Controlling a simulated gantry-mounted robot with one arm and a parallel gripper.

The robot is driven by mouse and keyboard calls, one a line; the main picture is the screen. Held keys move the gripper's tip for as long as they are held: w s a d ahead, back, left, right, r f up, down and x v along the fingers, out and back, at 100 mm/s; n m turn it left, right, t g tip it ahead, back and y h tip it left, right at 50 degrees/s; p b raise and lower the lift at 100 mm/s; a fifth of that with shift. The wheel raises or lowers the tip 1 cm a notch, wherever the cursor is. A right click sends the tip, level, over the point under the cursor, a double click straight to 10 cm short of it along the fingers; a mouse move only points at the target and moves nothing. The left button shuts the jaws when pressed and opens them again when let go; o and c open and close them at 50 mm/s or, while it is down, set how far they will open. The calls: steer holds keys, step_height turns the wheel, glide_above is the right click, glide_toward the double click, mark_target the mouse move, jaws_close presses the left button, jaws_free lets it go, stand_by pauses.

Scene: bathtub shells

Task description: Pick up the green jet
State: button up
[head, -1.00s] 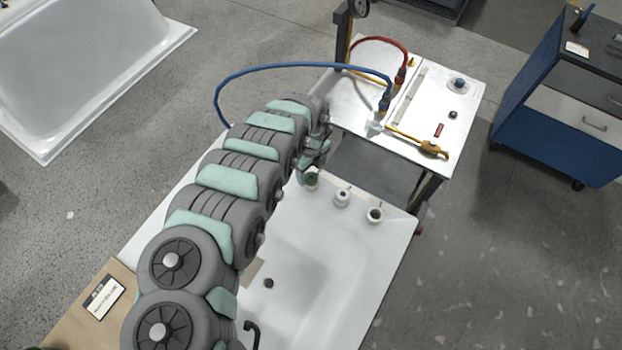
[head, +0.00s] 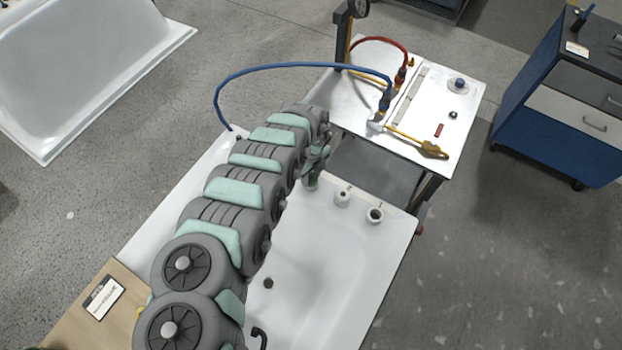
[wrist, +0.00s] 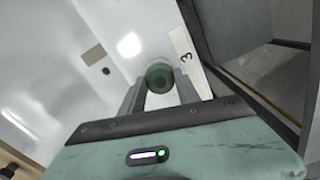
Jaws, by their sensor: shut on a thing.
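In the head view my gripper (head: 316,172) is at the rim of the white tub (head: 325,255), at the left end of a row of fittings. There the jet is mostly hidden by my gripper. I cannot tell whether it is clear of the rim.
A white-topped bench (head: 440,110) with hoses and a yellow tool (head: 432,150) is behind. A blue cabinet (head: 550,125) stands at right, with open floor before it.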

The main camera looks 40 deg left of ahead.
jaws_close()
steer(key=shift+r, duration=0.1)
